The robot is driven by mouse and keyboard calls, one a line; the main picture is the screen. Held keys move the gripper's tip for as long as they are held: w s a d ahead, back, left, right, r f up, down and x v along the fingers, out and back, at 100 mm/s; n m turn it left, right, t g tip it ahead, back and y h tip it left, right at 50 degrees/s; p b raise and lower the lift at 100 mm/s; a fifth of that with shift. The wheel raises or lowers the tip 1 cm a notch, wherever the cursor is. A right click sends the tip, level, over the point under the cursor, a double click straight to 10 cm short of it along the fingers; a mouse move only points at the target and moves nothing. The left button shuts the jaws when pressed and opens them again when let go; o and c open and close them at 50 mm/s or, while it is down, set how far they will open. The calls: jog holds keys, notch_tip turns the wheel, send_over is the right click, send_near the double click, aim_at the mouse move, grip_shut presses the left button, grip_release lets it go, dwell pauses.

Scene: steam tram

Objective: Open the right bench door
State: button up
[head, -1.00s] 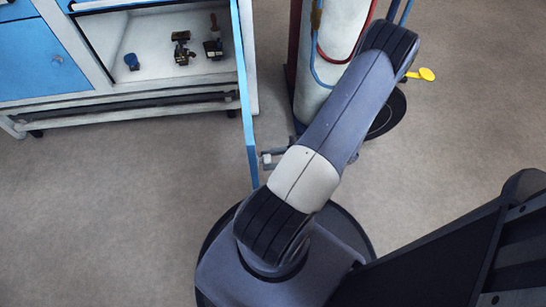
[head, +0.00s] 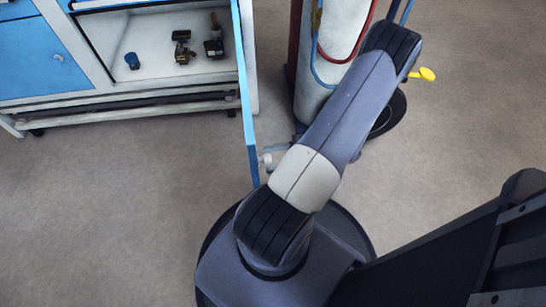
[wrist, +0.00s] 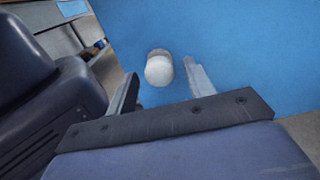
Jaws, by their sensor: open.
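The right bench door (head: 246,100) is blue and swung wide open, seen nearly edge-on in the head view. Its blue face fills much of the wrist view (wrist: 250,50). A white round knob (wrist: 160,70) on that face shows between my fingers, near their tips. My gripper (wrist: 161,82) is open, and I see no finger closed on the knob. In the head view my arm covers most of the gripper, and the pale knob (head: 265,160) shows beside the door's near end.
The open compartment (head: 150,45) holds a blue cup (head: 132,61) and two dark fittings (head: 181,48). The left door (head: 35,60) is shut. A pale gas cylinder (head: 325,60) with red and blue hoses stands right of the door. Floor to the left is clear.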

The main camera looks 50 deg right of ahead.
jog(key=p+v, duration=0.1)
jog(key=v, duration=0.9)
jog(key=shift+s, duration=0.1)
jog(key=b+x, duration=0.1)
jog(key=x, duration=1)
jog(key=shift+w+a, duration=0.3)
jog(key=shift+r, duration=0.1)
